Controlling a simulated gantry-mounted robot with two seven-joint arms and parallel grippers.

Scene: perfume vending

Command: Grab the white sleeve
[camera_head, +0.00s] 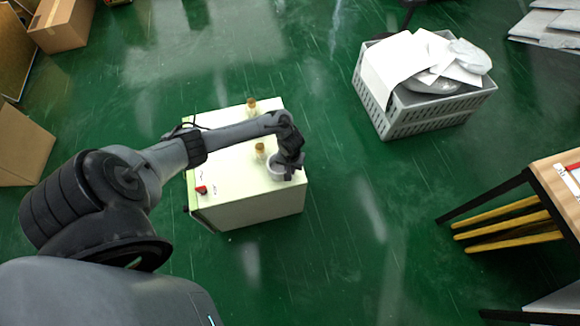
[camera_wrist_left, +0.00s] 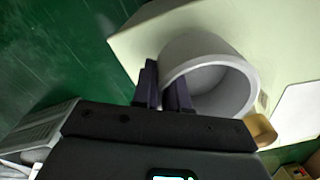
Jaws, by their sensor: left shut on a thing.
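The white sleeve (camera_head: 274,167) is a short round ring on the right part of the cream box-shaped machine (camera_head: 240,195). In the left wrist view the white sleeve (camera_wrist_left: 206,48) shows its open, hollow mouth. My left gripper (camera_head: 290,172) is shut on the sleeve's wall. In the left wrist view one finger of the left gripper (camera_wrist_left: 163,92) is outside the wall and the other is inside the opening. I cannot tell whether the sleeve touches the machine's top. My right gripper is not in view.
Two tan-capped pieces, one at the back (camera_head: 252,105) and one nearer (camera_head: 260,152), stand on the machine. A red part (camera_head: 201,189) is at its left edge. A filled grey crate (camera_head: 428,118) stands back right, a table (camera_head: 560,180) at right. Green floor surrounds the machine.

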